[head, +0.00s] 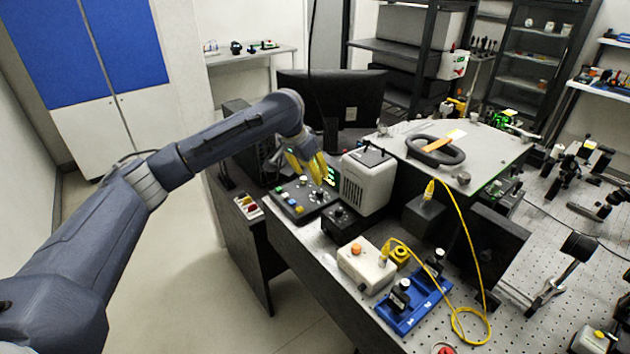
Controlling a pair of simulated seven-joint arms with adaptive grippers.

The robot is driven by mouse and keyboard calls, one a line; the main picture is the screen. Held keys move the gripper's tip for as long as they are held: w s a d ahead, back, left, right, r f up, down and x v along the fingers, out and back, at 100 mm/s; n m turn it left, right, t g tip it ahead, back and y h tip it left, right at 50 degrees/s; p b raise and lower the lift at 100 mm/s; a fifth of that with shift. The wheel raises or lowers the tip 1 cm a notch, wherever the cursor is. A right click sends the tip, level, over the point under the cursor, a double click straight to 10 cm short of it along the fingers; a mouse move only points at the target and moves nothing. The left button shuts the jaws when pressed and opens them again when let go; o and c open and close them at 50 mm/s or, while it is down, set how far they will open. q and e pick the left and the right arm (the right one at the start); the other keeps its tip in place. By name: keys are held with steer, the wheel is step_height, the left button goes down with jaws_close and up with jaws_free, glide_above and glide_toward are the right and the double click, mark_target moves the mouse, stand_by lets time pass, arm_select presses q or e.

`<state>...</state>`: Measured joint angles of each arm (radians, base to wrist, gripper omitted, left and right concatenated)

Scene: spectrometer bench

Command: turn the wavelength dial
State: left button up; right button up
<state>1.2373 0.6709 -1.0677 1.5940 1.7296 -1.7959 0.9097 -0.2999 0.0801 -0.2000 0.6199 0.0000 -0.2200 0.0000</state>
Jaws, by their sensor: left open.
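A dark control panel (318,208) with coloured buttons and small knobs sits on the bench near its left edge. A small black box (346,228) with a knob on top stands just right of it. I cannot tell which knob is the wavelength dial. My left gripper (311,177) has yellow fingers pointing down over the back of the panel. It is open, and nothing shows between its fingers. Whether the fingertips touch a knob cannot be told, and they hide part of the panel's back. My right gripper is not in view.
A light grey vented box (364,184) stands close right of the left gripper. A dark monitor (352,97) is behind. A white box with an orange button (355,249), a blue holder (414,301) and a looping yellow cable (467,240) occupy the front of the bench.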

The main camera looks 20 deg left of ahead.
arm_select(q)
steer(key=shift+v, duration=1.05)
steer(key=g+y, duration=0.2)
steer(key=g, duration=0.2)
glide_toward(320, 191)
steer(key=shift+m, duration=0.3)
step_height(320, 191, down, 10)
steer(key=shift+w, duration=0.1)
stand_by(0.4)
jaws_close()
stand_by(0.4)
